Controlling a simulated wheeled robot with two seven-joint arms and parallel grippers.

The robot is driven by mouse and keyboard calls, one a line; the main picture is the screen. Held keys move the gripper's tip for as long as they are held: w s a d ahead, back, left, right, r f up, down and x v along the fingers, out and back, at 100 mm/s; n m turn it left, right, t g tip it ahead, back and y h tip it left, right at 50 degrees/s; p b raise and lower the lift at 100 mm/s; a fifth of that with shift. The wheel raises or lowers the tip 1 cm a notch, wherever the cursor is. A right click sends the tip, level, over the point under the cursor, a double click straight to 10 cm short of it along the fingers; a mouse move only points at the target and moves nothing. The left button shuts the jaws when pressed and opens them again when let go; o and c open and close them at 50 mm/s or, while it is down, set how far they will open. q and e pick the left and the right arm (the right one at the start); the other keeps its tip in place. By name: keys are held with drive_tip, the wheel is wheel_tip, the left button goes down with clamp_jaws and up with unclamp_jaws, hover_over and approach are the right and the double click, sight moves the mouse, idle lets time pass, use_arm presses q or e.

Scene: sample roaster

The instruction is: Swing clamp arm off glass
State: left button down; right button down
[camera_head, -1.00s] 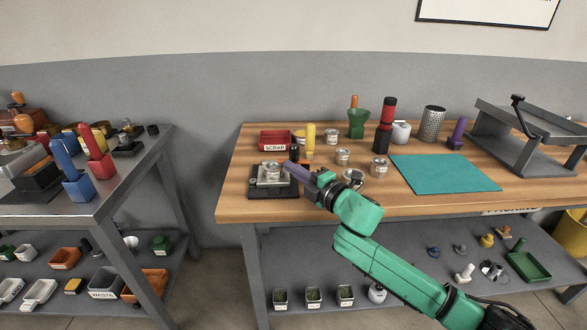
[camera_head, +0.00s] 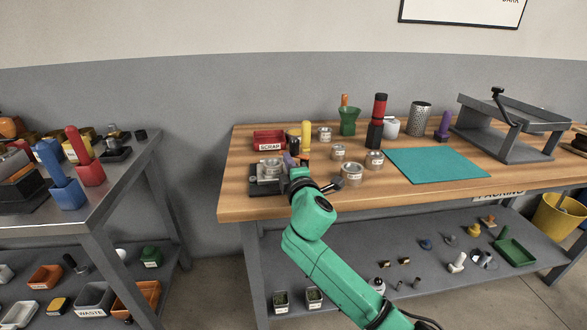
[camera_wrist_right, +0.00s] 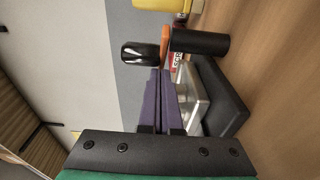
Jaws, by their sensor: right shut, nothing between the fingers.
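The clamp fixture has a dark base (camera_head: 258,190) near the left front of the wooden bench, with a round, glass-like piece (camera_head: 270,166) on it. In the right wrist view its dark base (camera_wrist_right: 222,98) and a bright silvery part (camera_wrist_right: 190,92) show beside the fingers. A glossy black knob (camera_wrist_right: 140,53) and a black cylinder (camera_wrist_right: 200,41) show near the fingertips; which belongs to the clamp arm I cannot tell. My right gripper (camera_head: 288,158), with purple fingers (camera_wrist_right: 166,76), is shut and empty at the fixture's right side. Contact with it is unclear. My left gripper is out of view.
A red SCRAP bin (camera_head: 269,146) and a yellow-handled tool (camera_head: 306,134) stand behind the fixture. Several tins, including one labelled tin (camera_head: 374,160), stand to the right. A teal mat (camera_head: 437,165) lies bare farther right.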

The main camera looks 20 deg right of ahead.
drive_tip(key=shift+w+a, duration=0.1)
drive_tip(key=shift+w, duration=0.15)
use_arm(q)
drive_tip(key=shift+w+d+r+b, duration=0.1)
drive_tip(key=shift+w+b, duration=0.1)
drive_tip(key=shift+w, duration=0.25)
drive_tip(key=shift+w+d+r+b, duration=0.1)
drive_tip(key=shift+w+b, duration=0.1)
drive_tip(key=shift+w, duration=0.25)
use_arm(e)
drive_tip(key=shift+w+m+h, duration=0.25)
drive_tip(key=shift+m+h, duration=0.55)
drive_tip(key=shift+h, duration=0.5)
